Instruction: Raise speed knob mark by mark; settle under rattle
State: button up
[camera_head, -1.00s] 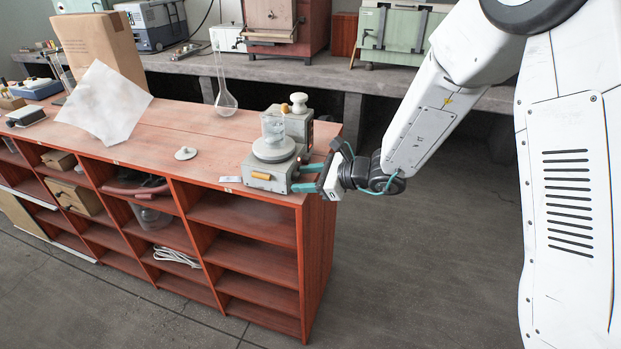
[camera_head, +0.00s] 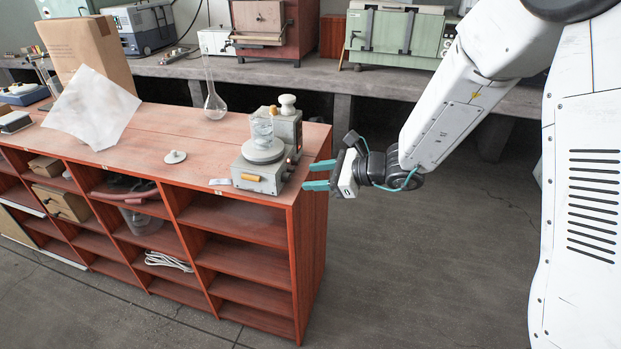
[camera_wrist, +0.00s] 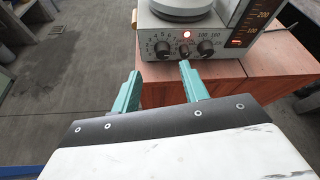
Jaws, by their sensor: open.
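The grey stirrer unit (camera_head: 263,179) stands at the right end of the red wooden bench top, with a round plate (camera_head: 263,151) and a clear glass beaker (camera_head: 262,128) on it. In the wrist view its front panel shows a left knob (camera_wrist: 162,48) with a numbered dial, a right knob (camera_wrist: 206,47), a small middle control (camera_wrist: 184,53) and a lit red lamp (camera_wrist: 186,34). Which knob sets speed is unclear. My gripper (camera_head: 312,175) is open and empty, right of the unit and apart from it. Its teal fingers show below the panel in the wrist view (camera_wrist: 159,77).
A glass flask (camera_head: 214,104), a white lid-like disc (camera_head: 175,157) and a white sheet (camera_head: 92,109) are on the bench top (camera_head: 130,155). Open floor lies right of the cabinet.

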jog(key=shift+v, duration=1)
jog(key=shift+r, duration=0.1)
